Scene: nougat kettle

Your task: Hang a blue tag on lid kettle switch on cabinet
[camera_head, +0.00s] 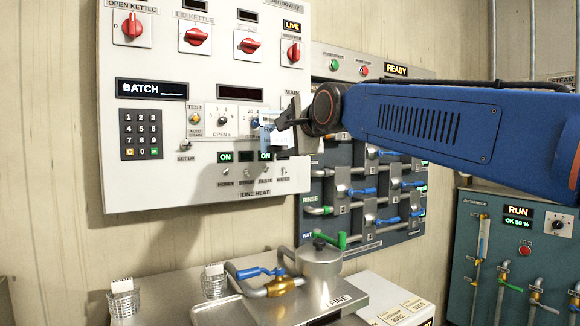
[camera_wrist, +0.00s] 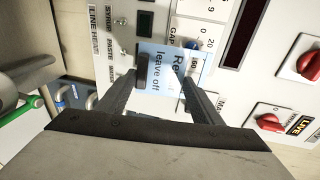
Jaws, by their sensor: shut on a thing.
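My gripper (camera_head: 284,122) is shut on a light blue tag (camera_head: 268,134) in front of the lower right of the white cabinet (camera_head: 200,90). In the wrist view the tag (camera_wrist: 162,74) lies between the fingertips (camera_wrist: 162,70), with dark print reading partly "leave off". It covers part of the panel beside a blue knob (camera_wrist: 193,44); whether it touches the panel I cannot tell. The red lid kettle switch (camera_head: 195,38) is in the cabinet's top row, second from the left, up and left of my gripper. No tag shows on it.
A keypad (camera_head: 141,134) is at lower left. Two wire holders (camera_head: 123,303) (camera_head: 214,282) with white tags stand on the metal bench below. A valve panel (camera_head: 375,215) lies behind my arm.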

